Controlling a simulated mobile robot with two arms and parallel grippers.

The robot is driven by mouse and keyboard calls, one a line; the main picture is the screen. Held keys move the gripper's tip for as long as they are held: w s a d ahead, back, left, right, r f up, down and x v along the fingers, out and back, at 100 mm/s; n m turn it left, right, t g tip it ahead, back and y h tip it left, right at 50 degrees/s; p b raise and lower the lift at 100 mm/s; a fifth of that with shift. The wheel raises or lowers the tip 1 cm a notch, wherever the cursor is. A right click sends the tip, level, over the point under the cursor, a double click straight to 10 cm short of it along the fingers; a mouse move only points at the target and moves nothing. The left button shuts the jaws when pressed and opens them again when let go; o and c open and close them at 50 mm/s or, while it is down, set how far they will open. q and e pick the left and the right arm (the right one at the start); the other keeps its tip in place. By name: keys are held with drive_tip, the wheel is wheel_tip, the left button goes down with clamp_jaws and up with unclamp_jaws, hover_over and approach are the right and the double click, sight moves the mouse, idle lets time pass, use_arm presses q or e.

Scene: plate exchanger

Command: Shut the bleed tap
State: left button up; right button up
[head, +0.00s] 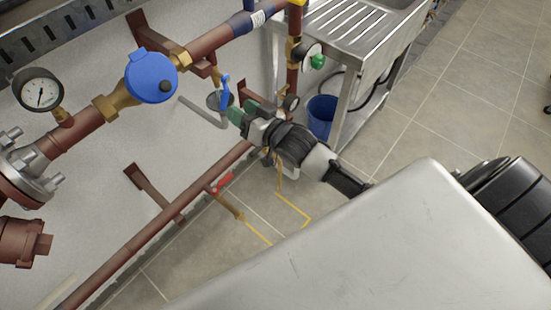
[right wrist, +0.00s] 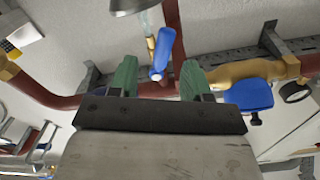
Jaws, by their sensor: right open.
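The bleed tap appears to be the small brass tap with a blue lever (head: 225,90), by the wall pipework. In the right wrist view its blue lever (right wrist: 161,54) shows between and just past my fingertips. A pale stream (right wrist: 145,22) runs between the brass spout (right wrist: 151,46) and a grey funnel (right wrist: 134,5). My right gripper (head: 243,110) has green fingers and is open beside the tap. In the right wrist view the open right gripper (right wrist: 159,78) has a finger on either side of the lever, with gaps; contact cannot be told. My left gripper is out of view.
A blue-capped meter (head: 151,77) and a pressure gauge (head: 38,91) sit on the red pipe to the left. A red-lever tap (head: 222,183) is low down. A steel sink (head: 350,35) and blue bucket (head: 321,115) stand behind. Floor at the right is clear.

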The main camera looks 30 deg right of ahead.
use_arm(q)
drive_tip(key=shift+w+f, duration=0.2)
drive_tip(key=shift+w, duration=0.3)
use_arm(e)
drive_tip(key=s+d+f+g+h, duration=0.2)
drive_tip(key=s+f, duration=0.1)
drive_tip(key=f, duration=0.7)
drive_tip(key=s+d+f+g+h, duration=0.1)
drive_tip(key=s+d+f+g, duration=0.1)
drive_tip(key=f, duration=0.8)
drive_tip(key=shift+s+d+f+h, duration=0.4)
drive_tip(key=shift+s+d, duration=0.15)
drive_tip(key=shift+d, duration=0.2)
